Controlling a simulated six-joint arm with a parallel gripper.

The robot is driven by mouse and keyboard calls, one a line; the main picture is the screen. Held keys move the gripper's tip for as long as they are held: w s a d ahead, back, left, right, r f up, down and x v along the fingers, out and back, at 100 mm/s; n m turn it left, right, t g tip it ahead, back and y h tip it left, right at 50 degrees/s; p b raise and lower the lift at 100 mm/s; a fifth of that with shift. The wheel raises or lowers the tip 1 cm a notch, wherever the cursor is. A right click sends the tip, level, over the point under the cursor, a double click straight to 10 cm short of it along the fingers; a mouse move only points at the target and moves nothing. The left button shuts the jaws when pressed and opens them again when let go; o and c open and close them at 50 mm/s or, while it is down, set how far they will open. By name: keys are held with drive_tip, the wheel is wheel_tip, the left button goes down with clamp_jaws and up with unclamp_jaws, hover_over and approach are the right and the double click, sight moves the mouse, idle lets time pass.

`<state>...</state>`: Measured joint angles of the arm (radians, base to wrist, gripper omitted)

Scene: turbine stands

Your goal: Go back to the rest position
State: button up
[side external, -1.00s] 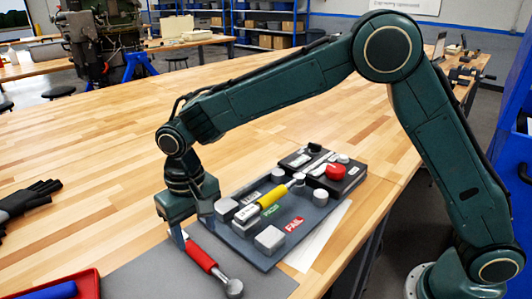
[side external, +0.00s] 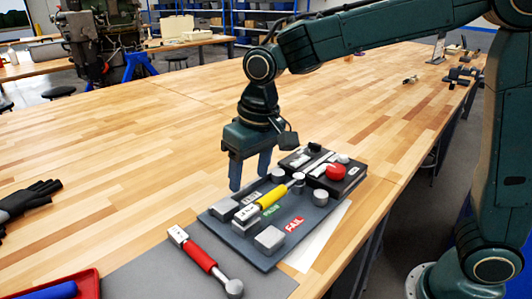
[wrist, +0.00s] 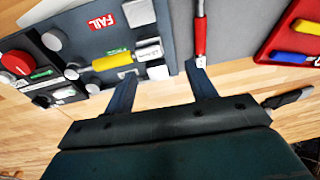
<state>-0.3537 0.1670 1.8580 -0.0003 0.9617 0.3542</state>
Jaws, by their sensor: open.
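My gripper (side external: 250,172) is open and empty, raised above the wooden table behind the dark grey test board. In the wrist view its two fingers (wrist: 160,85) are spread with nothing between them. A red-handled tool (side external: 203,258) lies on the grey mat (side external: 160,277), apart from the gripper; it also shows in the wrist view (wrist: 200,35). A yellow-handled tool (side external: 270,198) rests on the test board (side external: 240,236) near the green PASS label and red FAIL label (side external: 294,224).
A black box with a red knob (side external: 336,172) stands at the board's far end. A red tray (side external: 75,285) with a blue item is at the front left, and black gloves (side external: 25,202) lie at the left. The table behind the gripper is clear.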

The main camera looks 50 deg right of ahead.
drive_tip(key=s+d+r+t, duration=0.1)
drive_tip(key=s+d+t, duration=0.1)
drive_tip(key=s+d, duration=0.5)
drive_tip(key=s+d+r+t, duration=0.2)
drive_tip(key=s+d, duration=0.5)
drive_tip(key=s, duration=0.7)
drive_tip(key=shift+d+r+h, duration=0.2)
drive_tip(key=shift+r+h, duration=0.1)
